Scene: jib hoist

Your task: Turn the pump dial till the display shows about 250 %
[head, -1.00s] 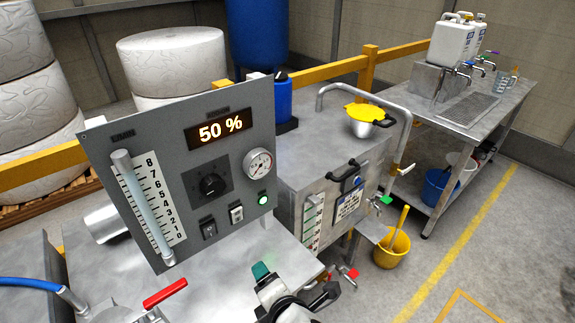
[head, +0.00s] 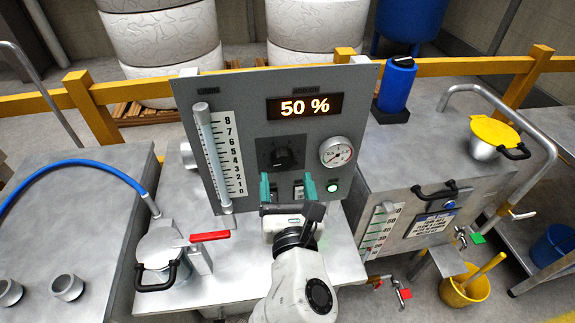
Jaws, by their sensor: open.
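The pump dial (head: 283,158) is a black round knob on a dark square plate in the middle of the grey control panel (head: 255,82). The display (head: 305,107) above it reads 50 %. My gripper (head: 287,186) is open, its two teal fingers pointing up at the panel just below the dial. No contact with the dial shows, and nothing is between the fingers. The gap in depth between fingers and panel is hard to tell. The switches (head: 299,187) below the dial are partly hidden by my gripper.
A flow tube with a scale (head: 215,150) is left of the dial, a round gauge (head: 336,152) and lit green button (head: 333,186) right of it. A steel tank (head: 390,165) stands right.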

